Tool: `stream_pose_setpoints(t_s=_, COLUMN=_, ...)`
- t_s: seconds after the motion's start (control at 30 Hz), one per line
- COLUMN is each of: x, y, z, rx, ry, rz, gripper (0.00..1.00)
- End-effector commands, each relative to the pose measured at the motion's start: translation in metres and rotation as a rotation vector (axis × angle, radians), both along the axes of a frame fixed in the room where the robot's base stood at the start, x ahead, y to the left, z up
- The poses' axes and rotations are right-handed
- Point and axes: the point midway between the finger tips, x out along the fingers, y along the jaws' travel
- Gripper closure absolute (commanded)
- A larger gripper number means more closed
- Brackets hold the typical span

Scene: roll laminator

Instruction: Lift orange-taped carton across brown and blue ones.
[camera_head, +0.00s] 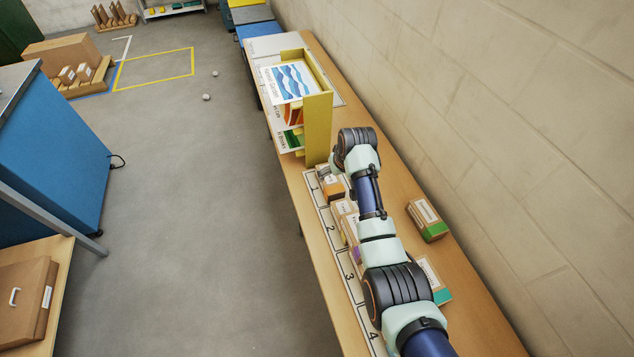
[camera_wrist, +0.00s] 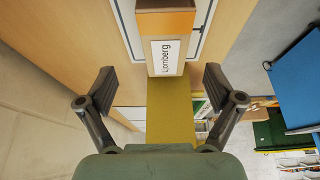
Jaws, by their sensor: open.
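The orange-taped carton (camera_head: 333,187) stands on the numbered strip of the bench, near mark 1, just in front of the yellow rack. I cannot make out a blue-taped carton.
A yellow rack (camera_head: 318,128) with printed sheets stands just beyond the orange-taped carton. A green-taped carton (camera_head: 428,219) and a teal-taped carton (camera_head: 433,279) lie on the wall side of my arm. The wall (camera_head: 500,130) bounds the bench on the right.

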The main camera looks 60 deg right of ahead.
Motion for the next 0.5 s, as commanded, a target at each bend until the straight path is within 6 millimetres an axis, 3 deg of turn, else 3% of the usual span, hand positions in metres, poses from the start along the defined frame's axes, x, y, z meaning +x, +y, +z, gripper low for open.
stream_pose_setpoints(t_s=0.13, x=0.006, y=-0.004, z=-0.019, rx=0.001, ry=0.001, rz=0.002, gripper=0.08)
stream_pose_setpoints(t_s=0.33, x=0.009, y=-0.006, z=-0.026, rx=0.0, ry=0.001, rz=0.003, gripper=0.08)
stream_pose_setpoints(t_s=0.5, x=0.024, y=-0.011, z=-0.053, rx=0.002, ry=0.002, rz=0.004, gripper=0.08)
